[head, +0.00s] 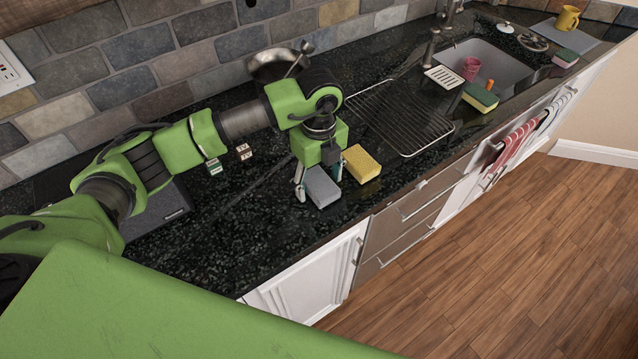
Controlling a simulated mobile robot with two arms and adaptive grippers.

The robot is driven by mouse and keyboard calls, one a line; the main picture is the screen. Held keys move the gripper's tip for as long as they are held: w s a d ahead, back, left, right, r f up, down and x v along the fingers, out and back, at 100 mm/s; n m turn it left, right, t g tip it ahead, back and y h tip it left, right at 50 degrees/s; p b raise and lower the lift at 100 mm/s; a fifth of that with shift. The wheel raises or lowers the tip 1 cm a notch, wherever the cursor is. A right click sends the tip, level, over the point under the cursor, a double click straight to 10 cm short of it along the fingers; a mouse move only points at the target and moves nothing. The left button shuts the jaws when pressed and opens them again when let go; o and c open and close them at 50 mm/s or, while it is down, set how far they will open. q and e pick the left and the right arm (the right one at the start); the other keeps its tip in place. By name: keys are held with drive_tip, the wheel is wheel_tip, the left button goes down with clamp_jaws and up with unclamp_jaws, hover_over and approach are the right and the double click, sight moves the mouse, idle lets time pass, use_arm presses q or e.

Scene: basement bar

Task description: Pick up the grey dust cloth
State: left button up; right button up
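The grey dust cloth (322,188) looks like a folded grey block lying on the dark speckled counter near its front edge. My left gripper (318,180) points down over its far end. Its fingers are spread, one at the left side of the cloth and one at the right. I cannot tell whether either finger touches the cloth. My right gripper is not in view.
A yellow sponge (361,163) lies close to the right of the cloth. A wire rack (400,115) and a sink (495,65) lie farther right. A metal pan (272,66) stands by the brick wall. Small labelled blocks (243,152) lie left of the gripper. The counter in front is clear.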

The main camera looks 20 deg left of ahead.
use_arm(q)
drive_tip(key=c, duration=0.9)
drive_tip(key=shift+r, duration=0.1)
drive_tip(key=shift+r+b, duration=0.5)
drive_tip(key=shift+b, duration=0.05)
drive_tip(key=s+a+r+b, duration=0.2)
drive_tip(key=s+r+b, duration=0.2)
drive_tip(key=s+r, duration=0.8)
drive_tip(key=shift+s+a, duration=0.25)
drive_tip(key=shift+s, duration=0.65)
drive_tip(key=o, duration=0.5)
drive_tip(key=shift+c, duration=0.2)
drive_tip(key=c, duration=0.3)
